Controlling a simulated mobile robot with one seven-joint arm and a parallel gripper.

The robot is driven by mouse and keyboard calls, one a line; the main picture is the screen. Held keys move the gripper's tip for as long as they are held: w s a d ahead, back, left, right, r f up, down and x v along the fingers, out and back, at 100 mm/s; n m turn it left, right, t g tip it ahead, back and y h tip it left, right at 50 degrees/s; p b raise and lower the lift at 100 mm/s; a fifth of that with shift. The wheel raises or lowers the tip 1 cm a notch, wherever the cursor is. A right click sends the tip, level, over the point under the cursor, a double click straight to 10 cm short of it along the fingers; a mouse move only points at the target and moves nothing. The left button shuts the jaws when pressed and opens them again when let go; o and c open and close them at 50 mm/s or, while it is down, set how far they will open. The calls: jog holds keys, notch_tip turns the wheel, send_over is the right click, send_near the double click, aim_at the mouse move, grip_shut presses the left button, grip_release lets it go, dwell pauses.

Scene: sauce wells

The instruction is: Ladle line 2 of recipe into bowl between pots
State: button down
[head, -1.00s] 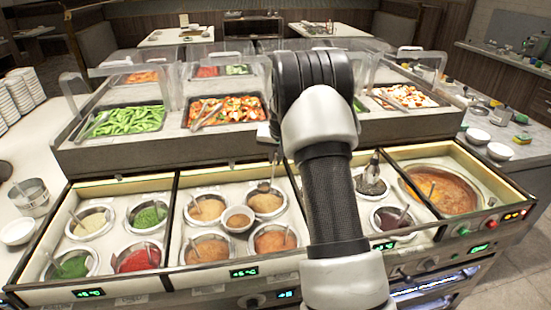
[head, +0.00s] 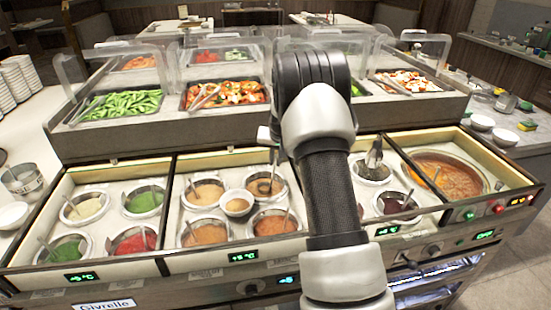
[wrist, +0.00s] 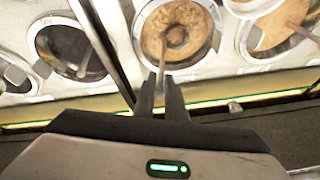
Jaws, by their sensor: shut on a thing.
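My gripper (wrist: 161,97) is shut on a ladle's upright handle (wrist: 161,68). The ladle's round end sits in brown, grainy sauce in a pot (wrist: 142,18). In the head view this is the back right pot (head: 284,200) of the second compartment, with the handle (head: 275,160) rising from it; my arm hides most of the gripper. The small white bowl (head: 237,214) sits between the pots of that compartment and looks tan inside. No recipe text is legible.
Tan and orange-brown pots (head: 205,194) with ladles surround the bowl. A metal divider (wrist: 105,50) separates a dark pot (wrist: 70,48) beside my gripper. Food trays (head: 122,104) behind clear guards stand on the raised shelf behind. A large soup pot (head: 484,178) is at right.

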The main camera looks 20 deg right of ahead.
jog(key=shift+f+b, duration=1.6)
jog(key=shift+f, duration=1.2)
jog(key=c, duration=1.1)
grip_release()
jog(key=shift+d, duration=0.1)
jog(key=shift+r+p, duration=1)
jog(key=shift+r, duration=1.3)
jog(key=shift+r+p, duration=1.25)
jog(key=shift+r, duration=1)
